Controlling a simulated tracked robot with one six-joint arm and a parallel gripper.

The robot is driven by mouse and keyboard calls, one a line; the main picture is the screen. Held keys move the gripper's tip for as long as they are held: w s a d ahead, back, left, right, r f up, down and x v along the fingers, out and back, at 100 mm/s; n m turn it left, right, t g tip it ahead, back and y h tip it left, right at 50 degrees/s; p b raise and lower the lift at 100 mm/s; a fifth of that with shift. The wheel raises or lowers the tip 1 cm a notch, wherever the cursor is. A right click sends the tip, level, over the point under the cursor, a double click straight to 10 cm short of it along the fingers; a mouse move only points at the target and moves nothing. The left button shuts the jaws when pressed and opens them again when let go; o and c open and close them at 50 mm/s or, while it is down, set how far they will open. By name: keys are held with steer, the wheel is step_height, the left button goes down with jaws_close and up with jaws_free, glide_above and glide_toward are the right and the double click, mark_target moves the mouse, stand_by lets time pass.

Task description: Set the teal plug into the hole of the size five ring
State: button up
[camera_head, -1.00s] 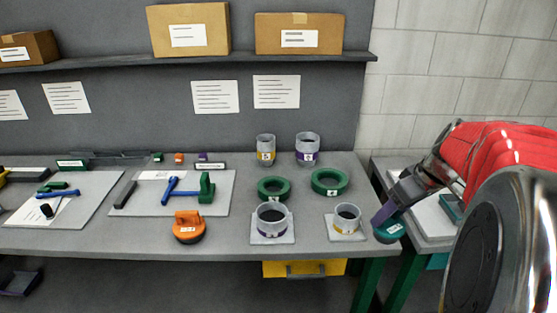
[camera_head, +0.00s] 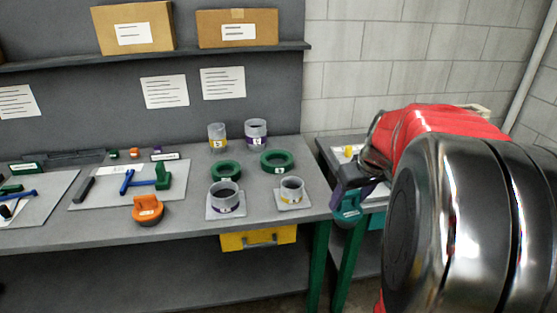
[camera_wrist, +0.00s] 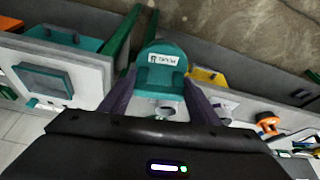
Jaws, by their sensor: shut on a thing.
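My gripper (camera_head: 352,192) is shut on the teal plug (camera_head: 347,208), just off the right end of the long bench. In the wrist view the teal plug (camera_wrist: 163,72) sits between the purple fingers, with a white label facing the camera. Two green rings, (camera_head: 226,170) and (camera_head: 277,161), lie on the bench. Behind them stand a yellow-banded grey ring (camera_head: 217,137) and a purple-banded one (camera_head: 256,133). In front are another purple-banded ring (camera_head: 225,197) and another yellow-banded ring (camera_head: 291,189), each on a pale square plate. The size labels are too small to read surely.
An orange-topped plug (camera_head: 147,209) and blue and green tools (camera_head: 150,181) on a pale board lie to the left. A yellow drawer (camera_head: 258,238) hangs under the bench. A second table (camera_head: 345,147) stands at the right, partly behind my arm. A shelf with boxes is above.

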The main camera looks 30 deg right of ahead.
steer(key=w+a+f+m, duration=0.2)
steer(key=w+a+f, duration=0.3)
steer(key=w, duration=0.2)
steer(key=w+a+f+n, duration=0.1)
steer(key=w+a+f, duration=0.1)
steer(key=a, duration=0.6)
steer(key=w+a+f+n, duration=0.1)
steer(key=w+a+f, duration=0.2)
steer(key=a, duration=0.5)
steer(key=w+a+f+n, duration=0.1)
steer(key=a+f, duration=0.3)
steer(key=a, duration=0.4)
steer(key=shift+w+n+y, duration=0.3)
steer(key=shift+w, duration=0.4)
